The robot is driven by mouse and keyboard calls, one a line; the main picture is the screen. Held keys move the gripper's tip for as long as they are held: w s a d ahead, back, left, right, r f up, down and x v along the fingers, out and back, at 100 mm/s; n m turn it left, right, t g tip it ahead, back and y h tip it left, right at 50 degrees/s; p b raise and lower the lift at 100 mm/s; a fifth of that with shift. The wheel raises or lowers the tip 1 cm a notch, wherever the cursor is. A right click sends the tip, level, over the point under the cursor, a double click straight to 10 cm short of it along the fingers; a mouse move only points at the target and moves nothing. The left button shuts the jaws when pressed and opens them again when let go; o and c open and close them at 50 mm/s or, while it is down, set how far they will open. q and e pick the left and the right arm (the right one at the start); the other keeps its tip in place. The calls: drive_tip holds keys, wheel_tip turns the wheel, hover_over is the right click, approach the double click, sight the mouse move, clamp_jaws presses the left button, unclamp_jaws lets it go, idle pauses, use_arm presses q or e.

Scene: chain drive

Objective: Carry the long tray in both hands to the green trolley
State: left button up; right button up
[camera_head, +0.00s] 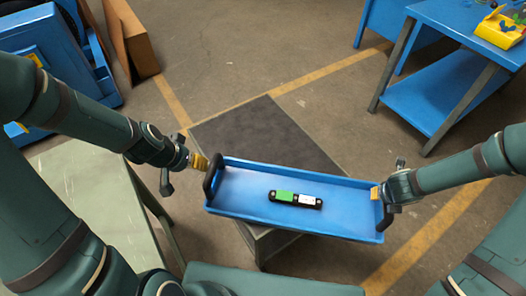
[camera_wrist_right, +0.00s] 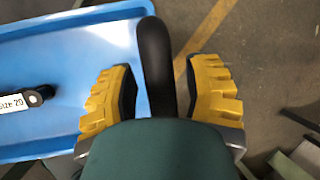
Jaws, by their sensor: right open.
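The long blue tray (camera_head: 250,200) has a black handle at each end and lies over a dark grey table top (camera_head: 255,135). I cannot tell whether it touches that top. A black part with green and white labels (camera_head: 295,199) lies in it, and its end shows in the right wrist view (camera_wrist_right: 20,100). My left gripper (camera_head: 199,163) is at the left handle; its finger opening is hidden. My right gripper (camera_head: 379,193) is open, its yellow fingers (camera_wrist_right: 160,95) on both sides of the right handle (camera_wrist_right: 156,55). A pale green top on legs (camera_head: 95,195) stands at the left.
A blue workbench (camera_head: 440,95) with a yellow bin (camera_head: 498,30) stands at the upper right. Blue equipment (camera_head: 45,60) and a brown board (camera_head: 130,40) are at the upper left. Yellow lines cross the floor (camera_head: 240,50), which is clear behind the dark table.

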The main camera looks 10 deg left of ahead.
drive_tip(key=v, duration=1.2)
drive_tip(key=shift+f, duration=0.1)
